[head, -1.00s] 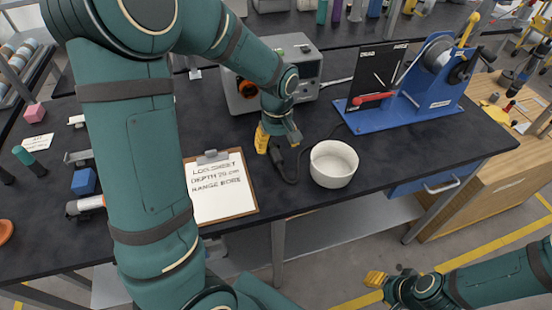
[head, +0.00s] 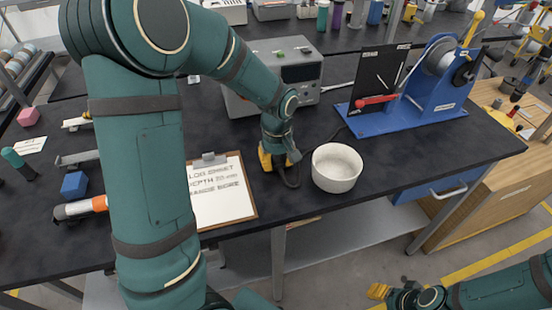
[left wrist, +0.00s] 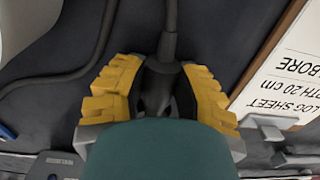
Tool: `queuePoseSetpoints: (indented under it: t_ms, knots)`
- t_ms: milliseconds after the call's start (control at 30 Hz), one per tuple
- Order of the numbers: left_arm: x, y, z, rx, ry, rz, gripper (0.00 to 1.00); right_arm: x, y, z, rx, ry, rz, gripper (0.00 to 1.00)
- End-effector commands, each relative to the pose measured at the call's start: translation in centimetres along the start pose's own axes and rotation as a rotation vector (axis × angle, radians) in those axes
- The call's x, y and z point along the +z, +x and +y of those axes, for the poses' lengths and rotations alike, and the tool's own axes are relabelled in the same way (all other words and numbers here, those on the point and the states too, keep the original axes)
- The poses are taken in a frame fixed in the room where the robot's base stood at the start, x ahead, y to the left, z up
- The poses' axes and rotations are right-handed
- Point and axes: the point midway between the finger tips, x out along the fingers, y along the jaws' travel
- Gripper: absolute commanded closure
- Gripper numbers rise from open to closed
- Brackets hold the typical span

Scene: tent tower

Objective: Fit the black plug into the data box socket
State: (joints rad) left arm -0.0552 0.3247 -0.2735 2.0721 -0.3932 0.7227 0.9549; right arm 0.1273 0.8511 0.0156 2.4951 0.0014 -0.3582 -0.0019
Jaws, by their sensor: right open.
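The black plug (left wrist: 167,75), with its cable running off the top edge, lies between the two yellow fingertips of my left gripper (left wrist: 165,80) in the left wrist view. The fingertips are close on both sides of it; I cannot tell whether they press on it. In the head view my left gripper (head: 279,160) is low over the black table, between the clipboard and the white bowl, and mostly hides the plug. The grey box (head: 302,75), which looks like the data box, stands behind; my arm covers part of its front and I see no socket clearly. My right gripper (head: 390,291) is open and empty, low at the bottom right.
The white bowl (head: 336,168) stands just right of my left gripper. The clipboard with a log sheet (head: 219,190) lies left of it. A blue winch stand (head: 420,115) with a black panel is at the right.

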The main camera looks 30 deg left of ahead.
Motion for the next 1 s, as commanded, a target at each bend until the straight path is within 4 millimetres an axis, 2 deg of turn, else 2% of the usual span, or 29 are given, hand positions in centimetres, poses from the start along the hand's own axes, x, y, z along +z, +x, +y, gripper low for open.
queuePoseSetpoints:
  t_ms: [367, 1000]
  knots:
    - [0.0, -0.3, 0.0, -0.001, 0.000, -0.001, 1.00, 0.0, -0.3, -0.1, 0.000, 0.000, 0.000, 0.53]
    - [0.0, -3.8, 0.0, 0.000, 0.000, 0.000, 1.00, -0.3, -2.9, -1.1, 0.000, 0.000, 0.000, 0.53]
